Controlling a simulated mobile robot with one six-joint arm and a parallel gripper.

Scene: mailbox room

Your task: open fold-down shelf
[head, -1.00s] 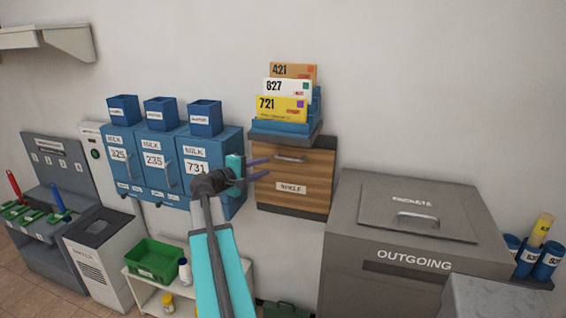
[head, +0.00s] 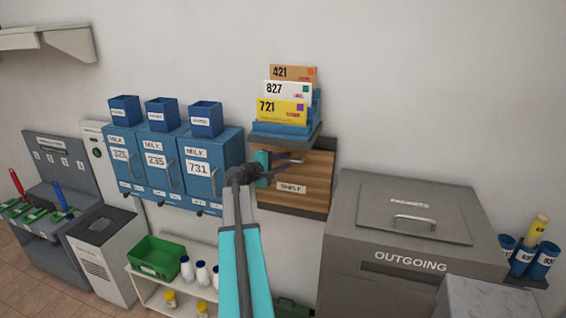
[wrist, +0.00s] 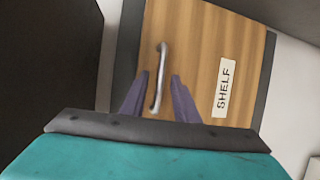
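The fold-down shelf (head: 312,180) is a wooden panel with dark edges, upright and closed against the wall, labelled SHELF. Its metal bar handle (wrist: 158,78) shows in the wrist view, near the upper part of the panel. My gripper (head: 301,160) is in front of the panel at handle height. In the wrist view my gripper (wrist: 160,88) has its two purple fingers apart, with the handle between them, nearer the left finger. I cannot tell whether either finger touches the handle.
A blue rack (head: 285,130) with several numbered envelopes stands above the panel. Blue MILK boxes (head: 208,168) hang at left. The grey OUTGOING bin (head: 400,290) is at lower right. A white shelf cart (head: 150,283) with a green tray (head: 160,256) stands below left.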

